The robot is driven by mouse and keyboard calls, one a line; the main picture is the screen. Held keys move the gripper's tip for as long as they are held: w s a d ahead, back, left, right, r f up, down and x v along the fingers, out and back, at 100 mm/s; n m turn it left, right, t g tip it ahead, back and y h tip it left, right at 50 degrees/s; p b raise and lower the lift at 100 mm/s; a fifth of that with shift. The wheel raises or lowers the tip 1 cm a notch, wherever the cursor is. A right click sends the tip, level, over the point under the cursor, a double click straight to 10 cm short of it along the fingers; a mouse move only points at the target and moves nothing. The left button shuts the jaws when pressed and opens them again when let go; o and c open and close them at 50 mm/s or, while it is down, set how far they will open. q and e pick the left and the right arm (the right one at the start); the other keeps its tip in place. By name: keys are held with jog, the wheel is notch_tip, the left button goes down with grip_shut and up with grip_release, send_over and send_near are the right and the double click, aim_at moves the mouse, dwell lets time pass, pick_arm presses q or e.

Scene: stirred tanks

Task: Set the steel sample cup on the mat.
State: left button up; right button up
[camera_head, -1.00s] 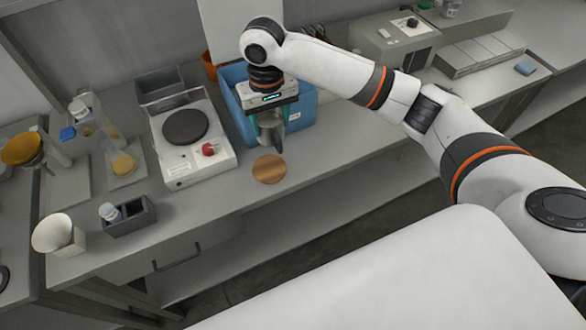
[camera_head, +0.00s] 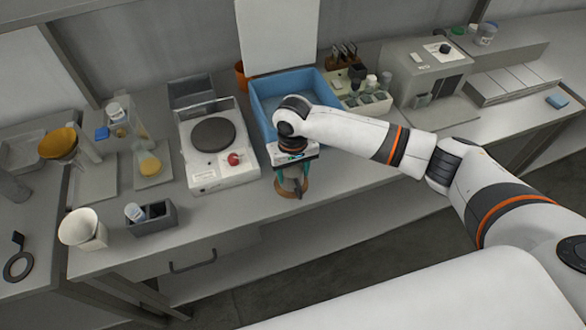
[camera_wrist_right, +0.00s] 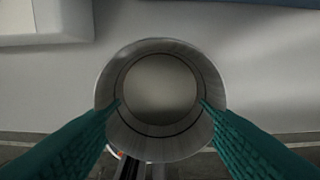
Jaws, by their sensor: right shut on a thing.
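The steel sample cup (camera_wrist_right: 160,144) shows from above in the right wrist view, with its round mouth facing the camera. My right gripper (camera_head: 291,180) is shut on it, with a teal finger on either side of the cup. My left gripper is not in view.
A hotplate (camera_head: 217,172) with a red knob stands to the left of the mat. A blue bin (camera_head: 262,115) is behind the gripper, with a bottle rack (camera_head: 367,108) to its right. The bench to the right of the mat is clear.

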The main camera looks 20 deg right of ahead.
jog(key=o, duration=1.1)
jog(key=shift+f, duration=0.1)
notch_tip(320, 180, up, 12)
jog(key=shift+r+b, duration=0.15)
jog(key=shift+b, duration=0.9)
